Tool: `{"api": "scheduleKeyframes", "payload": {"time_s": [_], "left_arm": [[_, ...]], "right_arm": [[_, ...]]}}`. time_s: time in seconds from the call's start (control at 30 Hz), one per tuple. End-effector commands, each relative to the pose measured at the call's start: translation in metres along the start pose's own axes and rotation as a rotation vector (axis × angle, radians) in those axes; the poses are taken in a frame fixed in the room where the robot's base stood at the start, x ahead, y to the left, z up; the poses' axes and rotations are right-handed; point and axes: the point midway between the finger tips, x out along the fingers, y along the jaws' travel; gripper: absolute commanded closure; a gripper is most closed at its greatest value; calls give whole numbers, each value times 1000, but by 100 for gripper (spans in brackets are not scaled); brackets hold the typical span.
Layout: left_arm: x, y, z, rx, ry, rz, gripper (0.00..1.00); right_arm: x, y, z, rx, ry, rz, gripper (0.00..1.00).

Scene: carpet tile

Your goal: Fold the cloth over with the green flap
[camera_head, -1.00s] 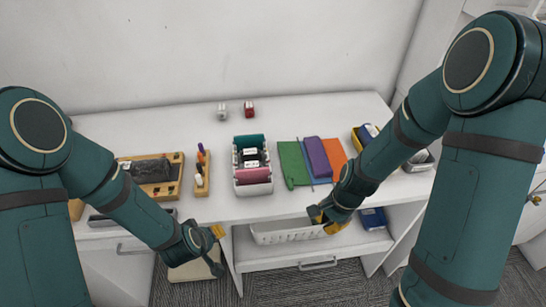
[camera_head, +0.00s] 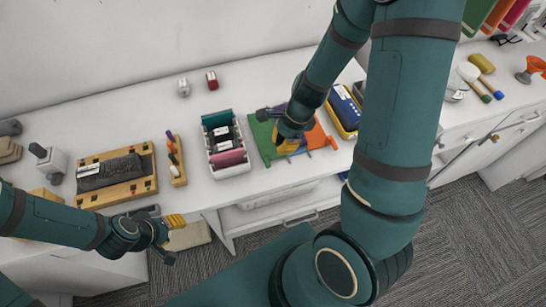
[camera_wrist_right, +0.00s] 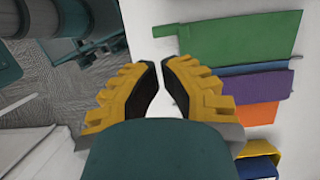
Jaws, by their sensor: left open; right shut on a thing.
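The cloth lies flat on the white table, with a green flap (camera_head: 263,140), a purple part (camera_wrist_right: 263,87) and an orange part (camera_head: 318,136). In the right wrist view the green flap (camera_wrist_right: 245,37) is at the top, with a narrow blue strip (camera_wrist_right: 262,67) between it and the purple. My right gripper (camera_head: 290,146) is low over the cloth and covers part of it. Its fingers (camera_wrist_right: 160,68) are nearly together, by a small green tab at the flap's edge; the grip itself is hard to see. My left gripper (camera_head: 172,235) is open and empty at the table's front edge.
A white rack (camera_head: 232,171) with coloured items stands left of the cloth. A blue and yellow bin (camera_head: 343,108) stands to its right. A wooden tray (camera_head: 105,194) and a pen holder (camera_head: 176,172) are further left. Two small blocks (camera_head: 184,87) lie at the back.

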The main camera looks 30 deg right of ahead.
Motion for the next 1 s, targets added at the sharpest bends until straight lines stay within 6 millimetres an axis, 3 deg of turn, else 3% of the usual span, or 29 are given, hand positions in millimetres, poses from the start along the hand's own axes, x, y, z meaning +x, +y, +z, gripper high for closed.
{"api": "scheduleKeyframes", "payload": {"time_s": [0.2,0.4,1.0], "left_arm": [[15,-6,2,-3,1,-1,54],[21,-8,3,-4,3,-2,54],[27,-11,4,-4,4,-3,54]], "right_arm": [[45,1,-2,2,0,3,100],[66,0,-1,0,0,1,100],[79,0,0,-2,0,0,100]]}}
